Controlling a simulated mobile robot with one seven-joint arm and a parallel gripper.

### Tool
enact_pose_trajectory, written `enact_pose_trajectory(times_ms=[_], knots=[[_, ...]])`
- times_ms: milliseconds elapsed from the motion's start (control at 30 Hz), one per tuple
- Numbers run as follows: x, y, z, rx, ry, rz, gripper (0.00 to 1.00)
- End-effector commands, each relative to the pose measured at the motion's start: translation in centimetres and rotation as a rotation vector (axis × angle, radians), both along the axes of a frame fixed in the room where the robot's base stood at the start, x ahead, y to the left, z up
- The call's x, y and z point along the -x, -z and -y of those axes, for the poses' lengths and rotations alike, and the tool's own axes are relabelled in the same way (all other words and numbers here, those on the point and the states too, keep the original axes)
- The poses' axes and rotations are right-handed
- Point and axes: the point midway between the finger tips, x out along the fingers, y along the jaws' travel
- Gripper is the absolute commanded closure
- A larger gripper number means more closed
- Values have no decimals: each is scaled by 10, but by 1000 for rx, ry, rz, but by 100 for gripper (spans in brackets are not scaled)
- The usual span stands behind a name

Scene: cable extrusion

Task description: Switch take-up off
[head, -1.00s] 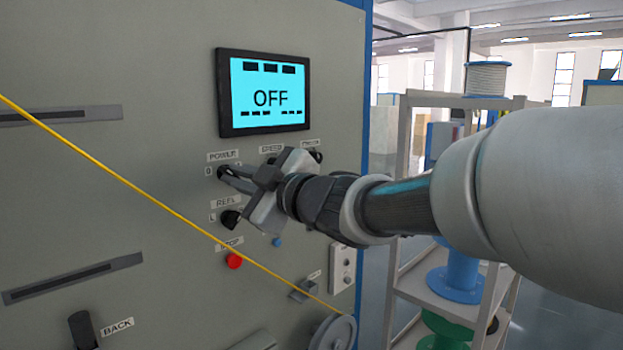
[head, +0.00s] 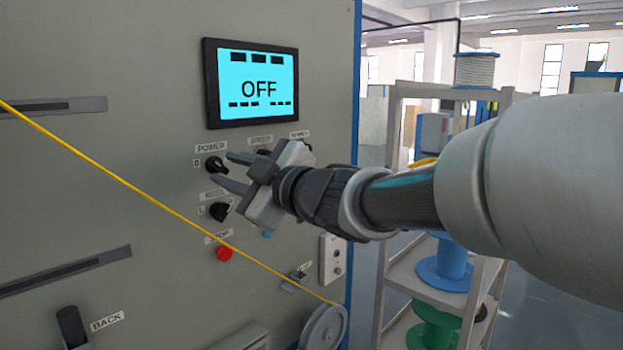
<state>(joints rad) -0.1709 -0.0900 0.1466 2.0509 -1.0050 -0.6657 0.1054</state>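The take-up machine's grey panel (head: 120,190) fills the left of the head view. Its screen (head: 257,84) reads "OFF". The black POWER knob (head: 215,165) sits below the screen, with a "0" mark at its left. The REEL knob (head: 219,211) is below, and the red STOP button (head: 224,254) is lower still. Knobs to the right are partly hidden by my gripper.
A yellow cable (head: 120,175) runs diagonally across the panel down to a grey pulley (head: 325,326). A BACK lever (head: 72,326) is at lower left. A shelf rack (head: 398,290) with spools stands right of the machine, behind my arm.

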Motion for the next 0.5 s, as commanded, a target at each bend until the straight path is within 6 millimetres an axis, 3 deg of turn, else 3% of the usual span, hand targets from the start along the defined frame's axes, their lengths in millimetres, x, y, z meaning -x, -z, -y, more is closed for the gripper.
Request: enact_pose_trajectory(times_ms=[500], knots=[[78,-2,93,0,4,2,72]])
